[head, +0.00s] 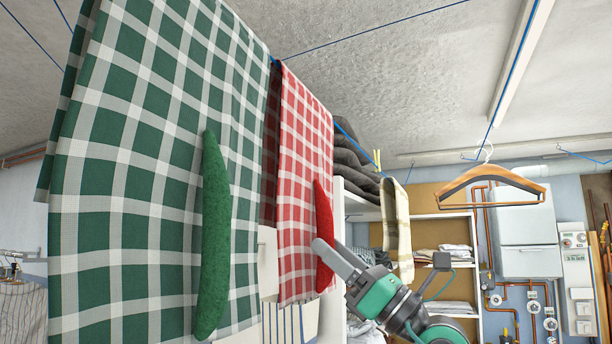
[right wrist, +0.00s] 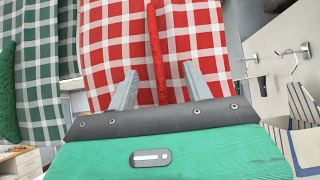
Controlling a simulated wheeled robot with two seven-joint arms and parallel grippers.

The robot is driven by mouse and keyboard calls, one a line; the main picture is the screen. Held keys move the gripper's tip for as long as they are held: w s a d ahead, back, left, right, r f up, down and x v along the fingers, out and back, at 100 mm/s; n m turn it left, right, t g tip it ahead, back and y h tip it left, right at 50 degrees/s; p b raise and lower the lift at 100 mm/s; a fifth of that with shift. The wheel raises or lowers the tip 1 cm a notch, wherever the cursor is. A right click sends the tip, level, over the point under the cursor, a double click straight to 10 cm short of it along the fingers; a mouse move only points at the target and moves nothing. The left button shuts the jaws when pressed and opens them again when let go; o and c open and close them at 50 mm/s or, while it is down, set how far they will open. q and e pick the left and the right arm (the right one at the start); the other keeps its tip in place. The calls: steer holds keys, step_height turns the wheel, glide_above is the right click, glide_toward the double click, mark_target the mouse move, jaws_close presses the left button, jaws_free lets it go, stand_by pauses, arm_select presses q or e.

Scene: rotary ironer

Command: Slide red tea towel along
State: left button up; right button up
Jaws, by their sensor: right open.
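The red-and-white checked tea towel (head: 297,150) hangs over a blue line (head: 347,132) in the head view. A narrow red strip (head: 324,215) stands out from its front. My right gripper (head: 325,250) is at the lower part of this strip. In the right wrist view my right gripper (right wrist: 161,78) is open, with one finger on each side of the red strip (right wrist: 157,50). The red tea towel (right wrist: 210,35) fills the background there. Whether the fingers touch the strip, I cannot tell. My left gripper is not in view.
A larger green-and-white checked towel (head: 120,150) with a green strip (head: 213,240) hangs close left of the red one. A beige checked cloth (head: 397,230) hangs to the right, near dark folded textiles (head: 355,165). A wooden hanger (head: 490,180) hangs further right.

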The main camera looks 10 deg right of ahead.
jaws_close()
steer(key=shift+w+d+b, duration=0.4)
steer(key=shift+w+d, duration=0.15)
steer(key=shift+w, duration=0.25)
steer(key=shift+w+d+b, duration=0.45)
steer(key=shift+w+d, duration=0.1)
steer(key=shift+w, duration=0.3)
steer(key=shift+w+d+b, duration=0.4)
steer(key=shift+w+d, duration=0.15)
steer(key=shift+w, duration=0.25)
steer(key=shift+c, duration=1.9)
jaws_free()
